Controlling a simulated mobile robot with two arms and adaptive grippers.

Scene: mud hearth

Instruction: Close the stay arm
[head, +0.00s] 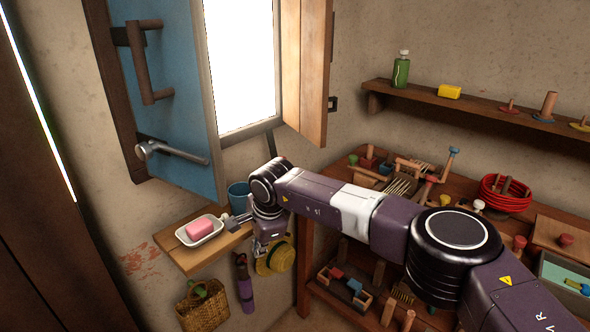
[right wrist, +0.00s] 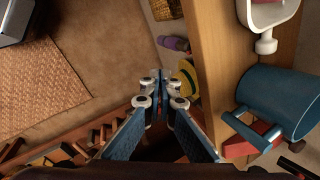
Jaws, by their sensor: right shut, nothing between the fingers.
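A blue shutter (head: 178,95) stands swung open at the left of the bright window in the head view. A grey metal lever (head: 172,152) with a round pivot is fixed low on its face and points right and slightly down; it looks like the stay arm, but I cannot be sure. My right gripper (head: 268,236) hangs low, below and right of the lever, beside the small shelf and clear of the shutter. In the right wrist view its fingers (right wrist: 160,82) are together and empty. My left gripper is out of view.
The small wooden shelf (head: 190,262) holds a white dish (head: 215,231) with pink soap and a blue mug (head: 238,195), close to my right gripper. A basket (head: 203,308) and straw hat (head: 276,260) hang below. A cluttered workbench (head: 330,212) stands at right.

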